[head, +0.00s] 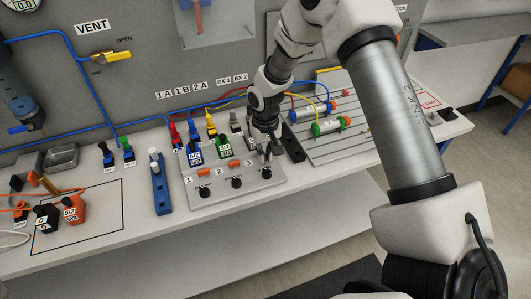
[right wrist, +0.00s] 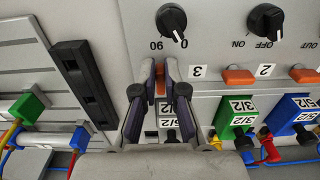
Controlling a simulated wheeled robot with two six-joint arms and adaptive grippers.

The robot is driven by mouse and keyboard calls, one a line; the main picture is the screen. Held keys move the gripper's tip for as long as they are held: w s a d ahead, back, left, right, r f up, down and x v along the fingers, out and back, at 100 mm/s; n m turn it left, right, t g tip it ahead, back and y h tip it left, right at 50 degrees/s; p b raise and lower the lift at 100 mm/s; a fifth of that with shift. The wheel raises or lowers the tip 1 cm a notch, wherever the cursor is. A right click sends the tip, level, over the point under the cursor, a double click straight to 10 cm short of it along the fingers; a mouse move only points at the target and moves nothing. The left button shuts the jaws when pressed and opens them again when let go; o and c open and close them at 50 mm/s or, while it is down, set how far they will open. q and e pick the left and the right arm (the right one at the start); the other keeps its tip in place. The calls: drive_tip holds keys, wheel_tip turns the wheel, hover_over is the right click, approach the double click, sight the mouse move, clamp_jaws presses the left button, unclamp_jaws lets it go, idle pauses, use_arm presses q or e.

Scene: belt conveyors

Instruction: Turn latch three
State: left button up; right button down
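Latch three (right wrist: 160,82) is the orange piece beside the label 3 in the right wrist view. It stands lengthwise up and down the picture, crosswise to the other orange latches, which lie sideways. My right gripper (right wrist: 161,72) has its two dark fingers close on either side of latch three, and orange fills the narrow gap between them. In the head view my right gripper (head: 267,142) is over the right end of the grey panel and hides latch three. My left gripper is not in view.
A knob (right wrist: 172,20) marked 0 and 90 is close by the fingertips. Latch two (right wrist: 238,76) and another knob (right wrist: 266,20) are beside it. Green (right wrist: 234,115) and blue (right wrist: 292,112) valve blocks and a black bar (right wrist: 85,82) flank the gripper.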

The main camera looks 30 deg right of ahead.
drive_tip(key=shift+w, duration=0.1)
drive_tip(key=shift+m, duration=0.4)
drive_tip(key=m, duration=0.1)
drive_tip(key=m+p, duration=0.2)
drive_tip(key=m, duration=0.1)
drive_tip(key=shift+w+a, duration=0.15)
drive_tip(key=shift+a, duration=0.1)
drive_tip(key=m, duration=0.1)
drive_tip(key=m+p, duration=0.1)
drive_tip(key=m, duration=0.2)
drive_tip(key=shift+w+a+r+m, duration=0.1)
drive_tip(key=shift+w+a+m, duration=0.15)
drive_tip(key=shift+m, duration=0.15)
drive_tip(key=m+p, duration=0.1)
drive_tip(key=m, duration=0.2)
drive_tip(key=m+p, duration=0.1)
drive_tip(key=m, duration=0.1)
drive_tip(key=shift+w+p, duration=0.25)
drive_tip(key=shift+p, duration=0.05)
drive_tip(key=m+p, duration=0.1)
drive_tip(key=m, duration=0.1)
drive_tip(key=shift+w+m, duration=0.15)
drive_tip(key=shift+m, duration=0.55)
drive_tip(key=shift+f, duration=0.25)
